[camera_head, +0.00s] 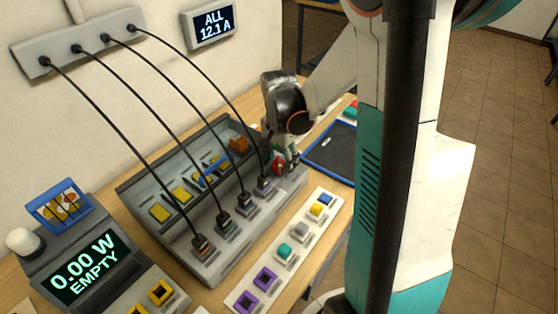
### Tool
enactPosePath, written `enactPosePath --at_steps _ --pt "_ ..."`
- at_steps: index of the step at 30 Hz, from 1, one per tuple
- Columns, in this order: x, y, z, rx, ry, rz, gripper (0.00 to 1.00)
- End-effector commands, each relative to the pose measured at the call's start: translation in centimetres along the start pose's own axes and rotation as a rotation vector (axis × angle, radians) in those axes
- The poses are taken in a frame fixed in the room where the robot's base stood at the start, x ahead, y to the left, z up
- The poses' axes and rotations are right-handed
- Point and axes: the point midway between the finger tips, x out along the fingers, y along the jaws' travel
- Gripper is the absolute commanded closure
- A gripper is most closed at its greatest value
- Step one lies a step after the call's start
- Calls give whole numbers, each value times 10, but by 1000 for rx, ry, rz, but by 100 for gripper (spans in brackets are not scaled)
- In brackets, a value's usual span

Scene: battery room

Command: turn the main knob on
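My gripper (280,152) is at the right end of the grey sloped panel (195,250), pointing down and seen from behind and the side. A small red part (278,164) shows right beside its fingers. It may be the main knob, but the gripper and wrist hide most of it. I cannot tell whether the fingers touch it or how far they are apart. The wall display (212,22) reads "ALL 12.1 A".
Black cables run from a wall strip (90,45) to sockets on the panel, one close to my gripper. A display box (85,270) reading "0.00 W EMPTY" stands at left. A strip of coloured blocks (300,230) lies in front. A blue-rimmed dark tray (316,152) lies behind my arm.

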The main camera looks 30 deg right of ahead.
Motion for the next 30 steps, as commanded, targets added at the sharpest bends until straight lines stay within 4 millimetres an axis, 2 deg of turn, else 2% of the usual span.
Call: enactPosePath --at_steps 8,11,22,30 --pt "-8 0 0 0 0 0 41" --pt "-22 0 0 0 0 0 41" --pt "-92 0 0 0 0 0 41" --pt "-118 0 0 0 0 0 41"
